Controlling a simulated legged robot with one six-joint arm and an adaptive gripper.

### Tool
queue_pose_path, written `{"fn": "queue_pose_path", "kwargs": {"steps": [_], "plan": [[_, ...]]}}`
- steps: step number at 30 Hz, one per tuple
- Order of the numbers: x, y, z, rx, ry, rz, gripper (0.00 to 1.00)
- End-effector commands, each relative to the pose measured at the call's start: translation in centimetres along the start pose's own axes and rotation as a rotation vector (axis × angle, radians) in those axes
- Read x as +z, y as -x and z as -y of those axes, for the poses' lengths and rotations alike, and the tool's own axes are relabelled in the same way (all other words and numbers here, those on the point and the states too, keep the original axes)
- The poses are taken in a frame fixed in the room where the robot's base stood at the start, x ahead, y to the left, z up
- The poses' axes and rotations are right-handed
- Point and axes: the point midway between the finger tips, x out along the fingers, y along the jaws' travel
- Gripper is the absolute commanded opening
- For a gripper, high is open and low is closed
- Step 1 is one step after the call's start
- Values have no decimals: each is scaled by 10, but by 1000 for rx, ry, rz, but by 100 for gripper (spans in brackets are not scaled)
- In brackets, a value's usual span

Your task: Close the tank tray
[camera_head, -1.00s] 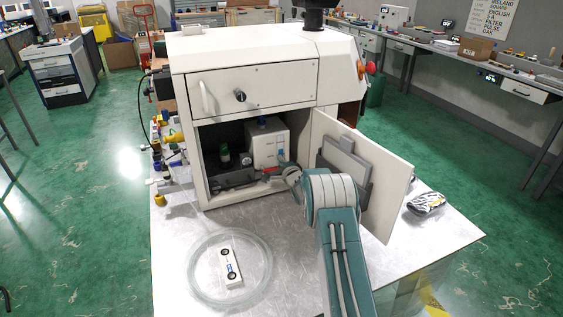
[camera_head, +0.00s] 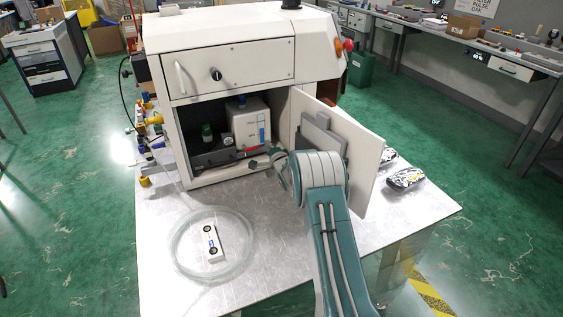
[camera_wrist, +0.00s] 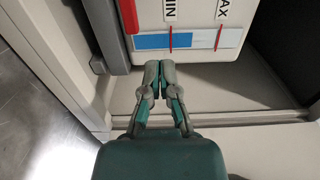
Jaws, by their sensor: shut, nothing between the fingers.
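The white tank (camera_head: 249,124), with a blue and red level strip, stands in the open lower compartment of the white machine (camera_head: 225,120). Its strip with MIN and MAX labels shows close up in the wrist view (camera_wrist: 230,45). The tank tray appears to be the dark base (camera_head: 212,158) beside and below the tank; its full outline is hidden. My gripper (camera_head: 262,161) is at the compartment's front opening, below the tank's front. In the wrist view my gripper (camera_wrist: 160,68) is shut and empty, its tips close to the tank's lower edge; contact cannot be told.
The compartment door (camera_head: 350,150) stands open to the right, close beside my arm. A green-capped bottle (camera_head: 207,133) is left of the tank. Patterned items (camera_head: 405,179) lie at right.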

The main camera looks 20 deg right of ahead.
Motion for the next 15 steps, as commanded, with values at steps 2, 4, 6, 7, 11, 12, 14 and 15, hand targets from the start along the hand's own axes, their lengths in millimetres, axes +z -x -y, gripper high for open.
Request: {"fn": "queue_pose_path", "kwargs": {"steps": [2,4,6,7,11,12,14,15], "plan": [[2,6,-1,3,0,1,0],[2,12,0,2,0,1,0],[0,19,0,3,-1,0,0],[0,22,-1,3,-2,0,0],[-1,40,-1,3,-3,0,0],[-1,46,-1,3,-3,0,0],[-2,56,-1,3,-3,0,0],[-2,62,-1,4,-3,0,0]]}}
